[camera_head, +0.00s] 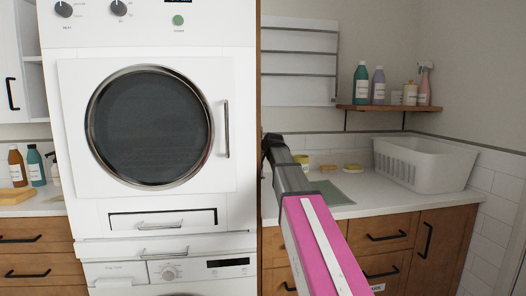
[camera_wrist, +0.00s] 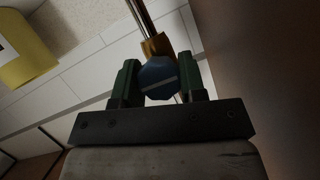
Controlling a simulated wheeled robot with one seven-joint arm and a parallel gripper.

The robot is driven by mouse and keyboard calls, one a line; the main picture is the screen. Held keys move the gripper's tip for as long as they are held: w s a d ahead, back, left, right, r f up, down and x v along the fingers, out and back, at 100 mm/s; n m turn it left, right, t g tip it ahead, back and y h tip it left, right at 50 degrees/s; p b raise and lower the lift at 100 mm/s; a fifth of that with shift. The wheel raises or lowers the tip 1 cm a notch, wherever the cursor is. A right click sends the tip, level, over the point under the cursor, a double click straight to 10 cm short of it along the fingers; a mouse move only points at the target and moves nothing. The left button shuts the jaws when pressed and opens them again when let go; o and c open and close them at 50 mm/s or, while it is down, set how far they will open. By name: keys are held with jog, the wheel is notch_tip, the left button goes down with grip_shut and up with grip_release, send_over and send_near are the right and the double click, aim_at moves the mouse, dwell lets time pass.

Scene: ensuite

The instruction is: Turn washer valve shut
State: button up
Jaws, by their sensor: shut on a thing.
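In the wrist view, the washer valve shows as a blue round knob (camera_wrist: 158,88) with a light stripe across its face, tilted slightly up to the right. Behind it are a brass valve body (camera_wrist: 156,44) and a thin metal pipe. My gripper (camera_wrist: 160,72) has its green fingers closed on the knob, one on each side. In the head view, my pink and grey arm reaches to the counter beside the tall machine stack. The valve cannot be made out there.
The stacked dryer (camera_head: 225,200) and washer (camera_head: 210,282) stand left of my arm. A white basket (camera_head: 425,165) and small items sit on the counter (camera_head: 355,205). A yellow container (camera_wrist: 25,50) is near the wrist. A brown panel (camera_wrist: 265,70) stands close at right.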

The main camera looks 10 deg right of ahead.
jog(key=o, duration=0.9)
jog(key=shift+o, duration=0.2)
jog(key=v, duration=1)
jog(key=shift+s+r, duration=0.15)
jog(key=shift+s, duration=0.25)
